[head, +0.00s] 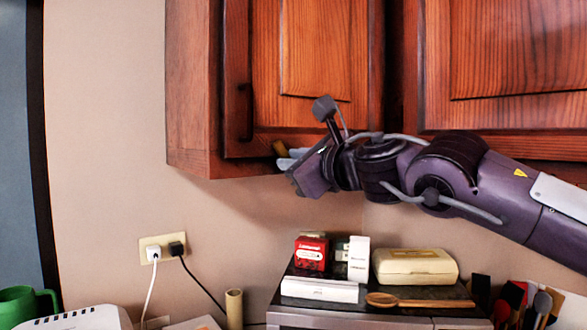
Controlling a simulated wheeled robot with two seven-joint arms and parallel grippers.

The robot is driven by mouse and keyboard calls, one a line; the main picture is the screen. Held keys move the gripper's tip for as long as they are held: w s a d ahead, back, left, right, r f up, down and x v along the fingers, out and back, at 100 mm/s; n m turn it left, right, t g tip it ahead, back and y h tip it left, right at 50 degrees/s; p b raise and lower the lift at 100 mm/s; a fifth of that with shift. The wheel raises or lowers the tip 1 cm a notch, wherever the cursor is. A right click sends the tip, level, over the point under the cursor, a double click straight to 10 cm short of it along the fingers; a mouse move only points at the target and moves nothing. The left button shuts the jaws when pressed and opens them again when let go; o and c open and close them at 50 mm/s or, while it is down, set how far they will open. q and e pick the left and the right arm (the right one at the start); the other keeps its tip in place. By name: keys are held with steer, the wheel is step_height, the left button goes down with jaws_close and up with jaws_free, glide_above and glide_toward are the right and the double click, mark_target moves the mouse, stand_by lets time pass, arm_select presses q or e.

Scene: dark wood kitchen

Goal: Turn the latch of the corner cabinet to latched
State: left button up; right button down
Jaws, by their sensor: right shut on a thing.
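The corner cabinet (315,50) is a reddish-brown wooden wall cabinet in the upper middle of the head view, and its door looks shut. A small brass-coloured latch (279,147) shows at the door's lower edge. My right gripper (284,158) reaches in from the right, its light grey fingers at the latch. It is shut on the latch, and the fingers and wrist hide part of it. I cannot tell the latch's exact angle. My left gripper is not in view.
A dark vertical handle (245,112) is on the door's left side. Below, a dark-topped appliance (380,318) carries a red box (311,253), a cream case (415,266) and a wooden spoon (420,302). A wall outlet (163,248) with plugs is lower left. The wall left of the cabinet is clear.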

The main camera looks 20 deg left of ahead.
steer(key=shift+w+d+r+m+b, duration=0.1)
steer(key=shift+m+b, duration=0.05)
steer(key=shift+m, duration=1)
steer(key=shift+w+d+r+m+b, duration=0.1)
steer(key=shift+w+m+b, duration=0.05)
steer(key=shift+m, duration=0.95)
steer(key=shift+w+d+r+m+b, duration=0.1)
steer(key=shift+m+b, duration=0.05)
steer(key=shift+m, duration=1)
steer(key=c, duration=1.4)
jaws_free()
steer(key=b+v, duration=0.4)
steer(key=v, duration=0.3)
steer(key=shift+s+d, duration=0.2)
steer(key=shift+d, duration=0.15)
